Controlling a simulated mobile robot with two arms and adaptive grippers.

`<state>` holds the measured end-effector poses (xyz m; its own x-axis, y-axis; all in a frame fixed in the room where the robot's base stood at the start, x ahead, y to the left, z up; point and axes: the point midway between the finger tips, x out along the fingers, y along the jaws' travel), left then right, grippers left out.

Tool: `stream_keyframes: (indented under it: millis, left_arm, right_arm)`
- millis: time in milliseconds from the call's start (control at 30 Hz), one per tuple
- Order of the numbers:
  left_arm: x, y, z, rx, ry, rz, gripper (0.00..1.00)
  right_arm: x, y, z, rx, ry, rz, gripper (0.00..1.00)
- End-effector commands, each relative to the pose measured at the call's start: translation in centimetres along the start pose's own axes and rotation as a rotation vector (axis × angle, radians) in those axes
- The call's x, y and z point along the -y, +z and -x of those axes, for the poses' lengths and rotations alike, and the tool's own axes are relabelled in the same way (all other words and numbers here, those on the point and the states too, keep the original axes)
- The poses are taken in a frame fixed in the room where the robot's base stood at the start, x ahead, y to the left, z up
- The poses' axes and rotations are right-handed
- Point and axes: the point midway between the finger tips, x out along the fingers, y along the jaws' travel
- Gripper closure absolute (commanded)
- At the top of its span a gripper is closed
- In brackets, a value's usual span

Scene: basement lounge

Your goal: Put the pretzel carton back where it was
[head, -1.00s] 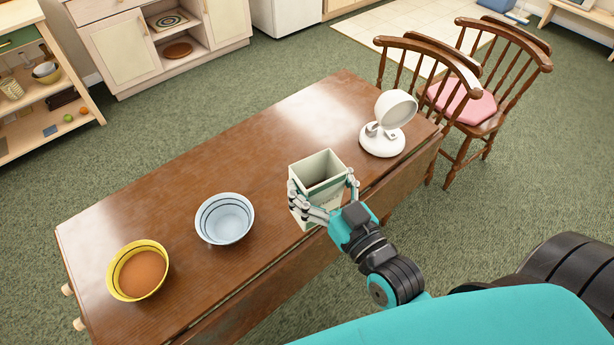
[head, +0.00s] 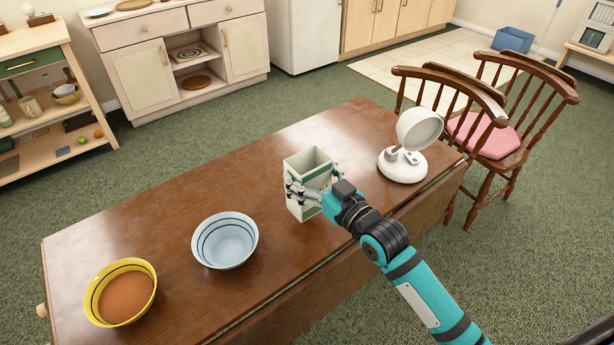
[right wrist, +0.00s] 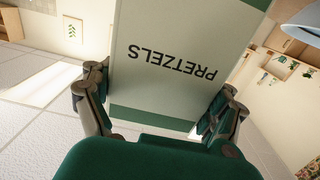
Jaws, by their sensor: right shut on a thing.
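The pretzel carton (head: 308,160) is an open-topped cream and green box, upright over the brown wooden table (head: 180,190). It is between the pale blue bowl (head: 225,241) and the white lamp-like object (head: 402,165). My right gripper (head: 313,190) is shut around its sides from the front right. In the head view I cannot tell whether its base touches the tabletop. In the right wrist view the carton (right wrist: 175,65) shows the word PRETZELS upside down between the fingers. My left gripper is not in view.
A yellow bowl (head: 121,292) with brown contents stands at the table's near left. Wooden chairs (head: 490,130) are beyond the right end. Bare tabletop lies behind and left of the carton. A shelf unit (head: 50,105) and a cabinet (head: 170,60) stand farther back.

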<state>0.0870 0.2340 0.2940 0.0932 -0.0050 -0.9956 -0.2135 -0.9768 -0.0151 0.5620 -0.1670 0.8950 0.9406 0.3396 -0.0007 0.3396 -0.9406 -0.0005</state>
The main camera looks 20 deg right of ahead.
Motion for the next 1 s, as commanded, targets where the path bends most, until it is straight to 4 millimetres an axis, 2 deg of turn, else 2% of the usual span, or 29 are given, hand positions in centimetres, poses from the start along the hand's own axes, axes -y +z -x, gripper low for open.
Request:
stream_keyframes:
  millis: [100,233,500,933,967,1000]
  left_arm:
    - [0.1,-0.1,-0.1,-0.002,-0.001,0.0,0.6]
    - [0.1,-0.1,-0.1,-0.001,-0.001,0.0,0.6]
    - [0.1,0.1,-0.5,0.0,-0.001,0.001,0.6]
    - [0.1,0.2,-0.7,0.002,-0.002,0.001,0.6]
    - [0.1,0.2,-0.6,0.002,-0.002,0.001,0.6]
    - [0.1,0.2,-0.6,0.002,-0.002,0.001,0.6]
  right_arm:
    - [-1.0,0.2,-1.9,-0.001,-0.001,0.002,0.51]
    - [-1.5,0.3,-2.8,-0.001,0.0,0.001,0.51]
    - [-1.6,3.6,-2.8,0.002,0.0,0.0,0.51]
    - [-1.6,4.2,-2.8,0.0,0.0,0.001,0.51]
    - [-1.6,4.2,-2.8,0.0,0.0,0.001,0.12]
    - [-1.5,4.2,-2.8,0.0,0.0,0.001,0.07]
